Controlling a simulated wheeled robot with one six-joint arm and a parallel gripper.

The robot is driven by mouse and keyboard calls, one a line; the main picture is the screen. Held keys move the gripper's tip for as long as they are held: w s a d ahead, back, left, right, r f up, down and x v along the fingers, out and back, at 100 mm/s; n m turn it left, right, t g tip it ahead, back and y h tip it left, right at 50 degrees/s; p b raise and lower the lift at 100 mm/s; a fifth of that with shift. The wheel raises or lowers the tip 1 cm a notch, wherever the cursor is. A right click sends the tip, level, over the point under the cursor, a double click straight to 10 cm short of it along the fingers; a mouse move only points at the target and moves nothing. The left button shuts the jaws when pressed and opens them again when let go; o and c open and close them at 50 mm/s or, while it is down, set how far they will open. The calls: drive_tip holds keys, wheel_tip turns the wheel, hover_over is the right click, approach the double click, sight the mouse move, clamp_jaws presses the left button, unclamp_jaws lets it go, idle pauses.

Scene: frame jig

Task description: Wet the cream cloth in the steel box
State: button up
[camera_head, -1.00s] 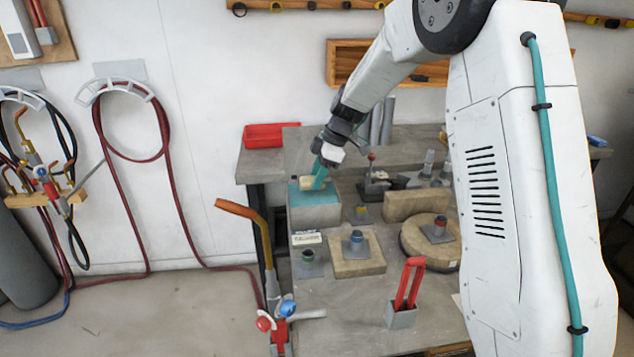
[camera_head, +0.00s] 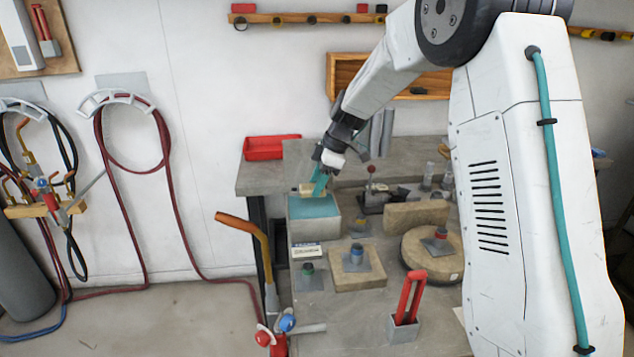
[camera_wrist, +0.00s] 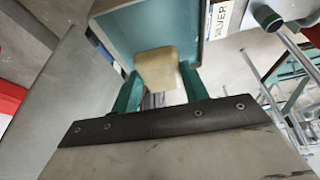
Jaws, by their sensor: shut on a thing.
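The cream cloth (camera_wrist: 156,68) is a small folded block between the teal fingers of my gripper (camera_wrist: 158,88), which is shut on it. In the head view the cloth (camera_head: 306,189) shows at the fingertips of my gripper (camera_head: 319,186). The steel box (camera_head: 316,228) is an open grey box with teal liquid inside, near the left of the bench. The cloth is over the box's back part, at or just above the liquid; I cannot tell whether it touches. In the wrist view the box (camera_wrist: 207,22) lies beyond the cloth.
A white label (camera_head: 307,250) is in front of the box. Stone blocks with small fittings (camera_head: 356,266) stand to its right. A red tray (camera_head: 270,147) sits behind.

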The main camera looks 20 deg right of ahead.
idle(0.3)
drive_tip(key=shift+r, duration=3)
